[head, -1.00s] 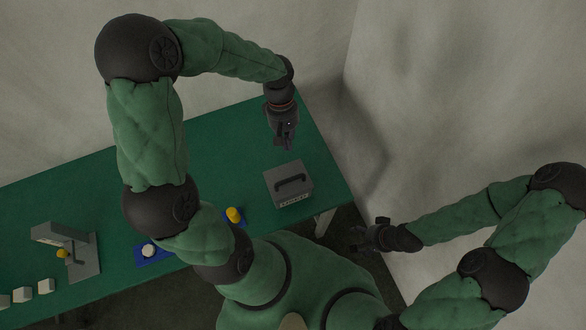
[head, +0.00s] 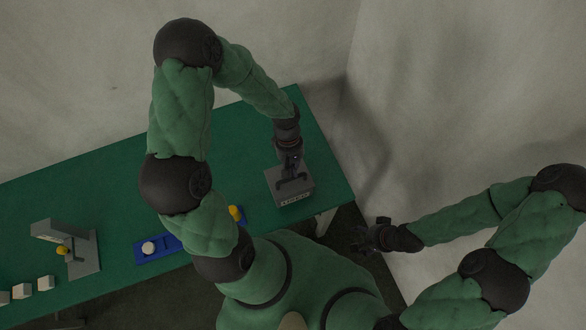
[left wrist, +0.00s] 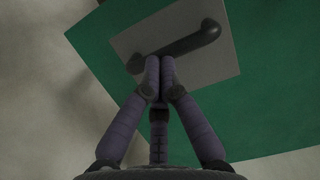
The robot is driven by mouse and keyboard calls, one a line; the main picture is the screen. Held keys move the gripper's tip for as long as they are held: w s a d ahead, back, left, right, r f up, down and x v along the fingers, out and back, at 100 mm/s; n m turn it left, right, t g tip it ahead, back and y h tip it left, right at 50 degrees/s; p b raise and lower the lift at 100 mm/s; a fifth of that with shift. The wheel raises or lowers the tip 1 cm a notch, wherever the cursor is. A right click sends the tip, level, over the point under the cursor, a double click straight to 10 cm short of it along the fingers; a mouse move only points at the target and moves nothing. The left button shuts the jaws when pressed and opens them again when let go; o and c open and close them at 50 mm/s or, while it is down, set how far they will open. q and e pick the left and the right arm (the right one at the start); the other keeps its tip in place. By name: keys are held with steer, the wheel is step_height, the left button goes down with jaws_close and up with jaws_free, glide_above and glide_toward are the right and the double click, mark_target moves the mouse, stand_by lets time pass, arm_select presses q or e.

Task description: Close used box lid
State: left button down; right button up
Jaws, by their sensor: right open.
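The used box (head: 290,196) is a grey box with a dark handle on its flat grey top and a label on its front. It stands at the right end of the green table. The top looks down over the box; a small gap cannot be ruled out. My left gripper (head: 292,172) is over the top, at the handle. In the left wrist view its fingertips (left wrist: 160,68) are together, in front of part of the dark handle (left wrist: 190,43) on the grey lid (left wrist: 205,68). Contact cannot be told. My right gripper (head: 362,238) is open and empty, off the table.
A blue tray (head: 171,243) with a white piece and a yellow piece lies left of the box, partly behind my left arm. A grey printer (head: 82,255) and several white blocks (head: 46,283) stand at the left. Green table (head: 235,125) behind is clear.

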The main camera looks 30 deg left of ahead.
arm_select(q)
steer(key=shift+f, duration=0.1)
arm_select(e)
steer(key=shift+f, duration=0.1)
arm_select(q)
steer(key=shift+s+d+f+b, duration=0.2)
steer(key=shift+f+b, duration=0.2)
steer(key=shift+b, duration=0.1)
steer(key=shift+s+d+f+b, duration=0.15)
steer(key=shift+d+f+b, duration=0.05)
steer(key=shift+f+b, duration=0.2)
steer(key=shift+s, duration=0.3)
steer(key=shift+d, duration=0.1)
arm_select(e)
steer(key=shift+s+f, duration=0.1)
steer(key=shift+f, duration=0.7)
arm_select(q)
steer(key=d+p+v, duration=0.1)
steer(key=p+v, duration=0.2)
steer(key=v, duration=1.2)
arm_select(e)
steer(key=r, duration=0.3)
steer(key=shift+s+d+r, duration=0.15)
steer(key=shift+s, duration=0.15)
arm_select(q)
steer(key=shift+s, duration=0.1)
